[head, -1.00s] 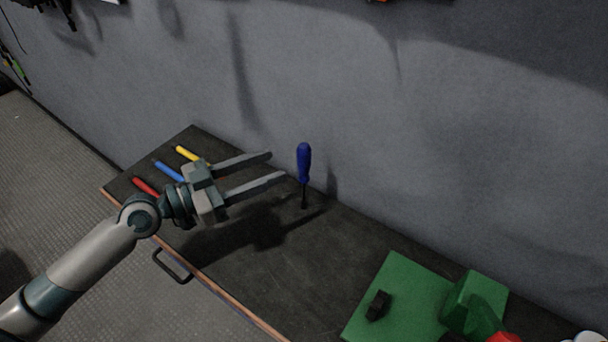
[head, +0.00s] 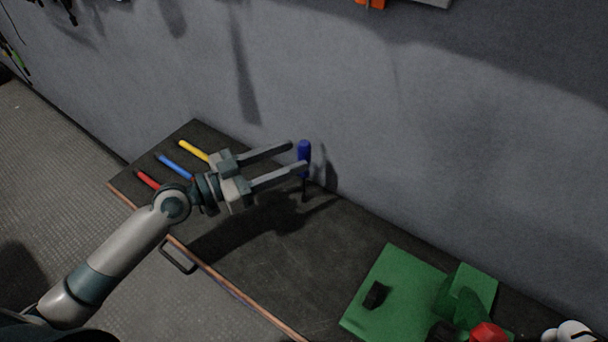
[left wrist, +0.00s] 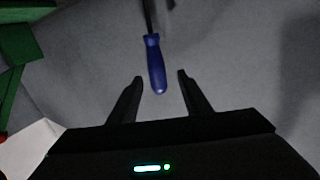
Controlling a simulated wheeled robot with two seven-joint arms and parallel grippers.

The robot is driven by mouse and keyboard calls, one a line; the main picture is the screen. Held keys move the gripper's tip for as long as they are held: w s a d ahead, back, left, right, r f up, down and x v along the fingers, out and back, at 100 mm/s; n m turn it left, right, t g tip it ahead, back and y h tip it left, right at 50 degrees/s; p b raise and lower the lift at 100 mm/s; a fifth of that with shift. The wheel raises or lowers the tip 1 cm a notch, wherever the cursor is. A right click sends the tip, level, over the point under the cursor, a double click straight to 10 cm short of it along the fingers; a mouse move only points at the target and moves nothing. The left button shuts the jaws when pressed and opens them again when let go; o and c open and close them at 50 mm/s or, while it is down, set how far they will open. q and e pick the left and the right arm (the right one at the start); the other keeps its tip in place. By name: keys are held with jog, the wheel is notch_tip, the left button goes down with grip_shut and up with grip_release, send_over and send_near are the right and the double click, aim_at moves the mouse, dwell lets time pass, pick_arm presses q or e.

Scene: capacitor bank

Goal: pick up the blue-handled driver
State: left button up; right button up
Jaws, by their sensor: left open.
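The blue-handled driver (head: 303,150) stands upright, handle up and dark shaft down, on the dark bench near the wall. My left gripper (head: 298,156) is open, and its fingertips reach the driver's handle. In the head view the nearer finger crosses in front of the lower handle. In the left wrist view the blue handle (left wrist: 156,66) shows between the tips of the two fingers (left wrist: 160,77), with a gap on each side. My right gripper is not in view.
Red (head: 149,180), blue (head: 174,166) and yellow (head: 193,150) handled tools lie on the bench's left end, behind my left gripper. A green block fixture (head: 400,285) with a black part and a red piece (head: 487,333) is at lower right. The bench middle is clear.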

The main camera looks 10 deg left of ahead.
aim_at(303, 153)
pick_arm(q)
jog(key=p+x, duration=0.2)
jog(key=x, duration=0.2)
jog(key=shift+s+d+p, duration=0.1)
jog(key=shift+d+p, duration=0.1)
jog(key=shift+p, duration=0.15)
grip_shut()
